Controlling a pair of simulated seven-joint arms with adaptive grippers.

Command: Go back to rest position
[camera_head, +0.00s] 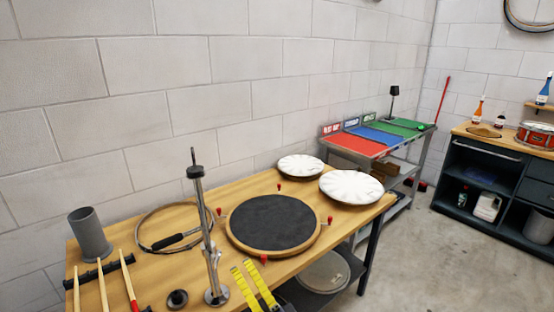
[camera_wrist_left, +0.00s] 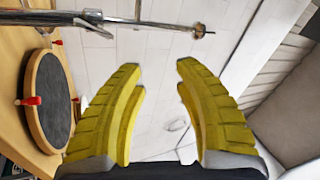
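My left gripper (camera_head: 243,266) shows at the bottom middle of the head view, with its two yellow fingers over the front edge of the wooden bench (camera_head: 180,270). In the left wrist view the fingers (camera_wrist_left: 159,67) stand apart with nothing between them, so it is open and empty. A round dark drum pad (camera_head: 272,222) with red clamps lies on the bench just beyond the gripper. A metal stand (camera_head: 204,225) rises upright to the left of the gripper; its rod (camera_wrist_left: 160,25) also crosses the top of the wrist view. My right gripper is not in view.
A grey cylinder (camera_head: 90,234), a metal hoop (camera_head: 150,245) and drumsticks (camera_head: 103,287) occupy the bench's left side. Two white drumheads (camera_head: 350,187) (camera_head: 300,166) lie at its right end. A shelf (camera_head: 323,271) below holds another drumhead. Open floor (camera_head: 430,265) lies to the right.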

